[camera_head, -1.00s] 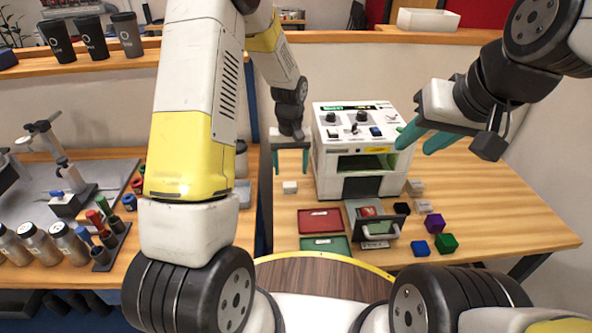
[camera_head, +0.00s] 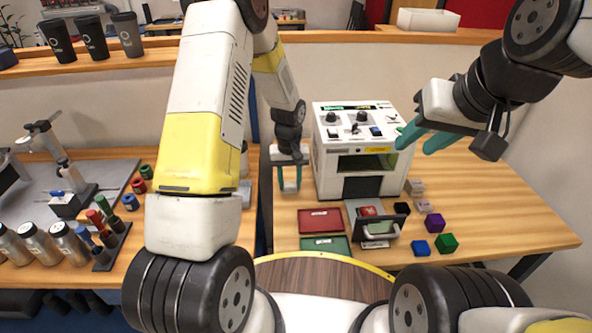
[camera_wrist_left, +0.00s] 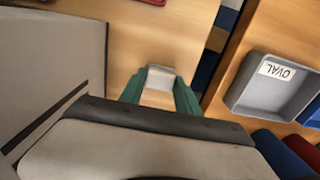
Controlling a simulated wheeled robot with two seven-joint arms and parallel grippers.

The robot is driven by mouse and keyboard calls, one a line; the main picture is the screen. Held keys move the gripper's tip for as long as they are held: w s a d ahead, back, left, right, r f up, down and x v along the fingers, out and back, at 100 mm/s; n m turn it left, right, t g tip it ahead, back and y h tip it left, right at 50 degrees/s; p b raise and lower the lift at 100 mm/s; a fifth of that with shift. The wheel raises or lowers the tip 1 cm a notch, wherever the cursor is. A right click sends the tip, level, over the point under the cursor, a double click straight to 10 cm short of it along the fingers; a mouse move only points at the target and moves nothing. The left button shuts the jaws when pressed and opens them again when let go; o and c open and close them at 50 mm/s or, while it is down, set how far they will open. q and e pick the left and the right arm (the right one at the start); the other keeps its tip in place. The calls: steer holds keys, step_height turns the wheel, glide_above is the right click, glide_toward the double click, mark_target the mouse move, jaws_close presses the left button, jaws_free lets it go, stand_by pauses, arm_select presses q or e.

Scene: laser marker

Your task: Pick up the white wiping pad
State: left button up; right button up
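The small white wiping pad (camera_wrist_left: 161,77) lies between the green fingers of my left gripper (camera_wrist_left: 160,88) in the left wrist view. The fingers reach along its two sides and appear to touch it. In the head view my left gripper (camera_head: 290,184) points down at the table, left of the white machine, with its fingers close together around the pad's spot. The pad is mostly hidden there. My right gripper (camera_head: 426,138) is open and empty, raised to the right of the machine.
The white laser machine (camera_head: 360,118) stands close to the right of my left gripper. A red tray (camera_head: 320,219), a green tray (camera_head: 325,245) and several small blocks lie in front. A grey bin labelled OVAL (camera_wrist_left: 240,97) shows in the left wrist view. A table gap runs beside the left gripper.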

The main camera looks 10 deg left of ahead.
mark_target(290, 184)
arm_select(q)
jaws_close()
steer(key=shift+r, duration=0.1)
steer(key=shift+r, duration=0.55)
step_height(290, 184, up, 2)
steer(key=shift+r, duration=0.1)
steer(key=shift+s+a+r, duration=0.15)
steer(key=shift+s+a, duration=0.1)
steer(key=shift+s, duration=0.35)
steer(key=s+a, duration=0.2)
steer(key=s, duration=0.4)
steer(key=s+a+r, duration=0.1)
steer(key=s+a, duration=0.2)
steer(key=s, duration=0.4)
steer(key=shift+s+a+r, duration=0.15)
steer(key=shift+s+a, duration=0.1)
steer(key=shift+s, duration=0.05)
